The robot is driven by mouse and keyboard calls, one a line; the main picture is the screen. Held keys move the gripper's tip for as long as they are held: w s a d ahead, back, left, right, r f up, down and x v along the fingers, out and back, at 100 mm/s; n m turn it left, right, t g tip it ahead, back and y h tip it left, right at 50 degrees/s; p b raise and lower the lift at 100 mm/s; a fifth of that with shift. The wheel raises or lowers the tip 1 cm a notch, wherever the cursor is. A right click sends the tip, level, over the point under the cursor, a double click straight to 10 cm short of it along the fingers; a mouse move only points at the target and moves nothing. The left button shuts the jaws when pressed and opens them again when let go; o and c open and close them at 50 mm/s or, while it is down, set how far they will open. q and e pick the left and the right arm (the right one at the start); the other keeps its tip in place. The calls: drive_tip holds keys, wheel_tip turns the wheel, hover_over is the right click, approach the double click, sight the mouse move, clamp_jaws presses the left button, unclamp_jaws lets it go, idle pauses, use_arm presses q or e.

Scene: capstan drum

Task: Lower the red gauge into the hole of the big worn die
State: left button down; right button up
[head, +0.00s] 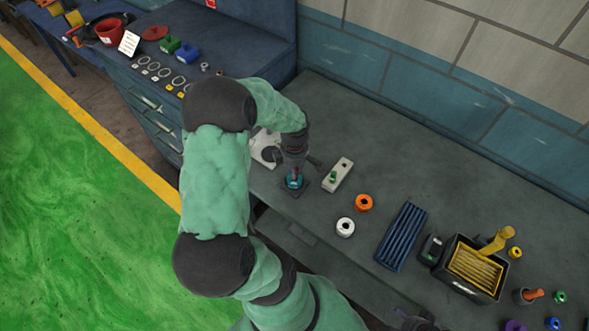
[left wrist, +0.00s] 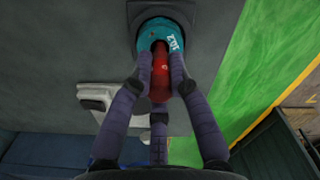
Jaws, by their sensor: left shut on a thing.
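My left gripper (head: 294,170) points down over a teal ring-shaped die (head: 293,183) on a dark square plate. In the left wrist view, the gripper (left wrist: 160,82) is shut on the red gauge (left wrist: 160,85), its fingers around it. The teal die (left wrist: 155,29) has white marks on its face. The gauge's far end is at the die's hole; I cannot tell how deep it sits, as fingers and gauge hide part of the hole. A dark part at the bottom edge of the head view appears to be my right gripper (head: 418,323), mostly cut off.
A pale block with a green piece (head: 338,175), an orange ring (head: 364,203) and a white ring (head: 345,227) stand right of the die. Farther right are a blue ribbed tray (head: 402,237) and a black bin (head: 472,271). A white fixture (head: 264,148) stands close behind the gripper.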

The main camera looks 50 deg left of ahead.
use_arm(q)
drive_tip(key=shift+f+b, duration=1.15)
drive_tip(key=shift+b, duration=1.15)
idle(4.7)
drive_tip(key=shift+b, duration=0.3)
idle(0.7)
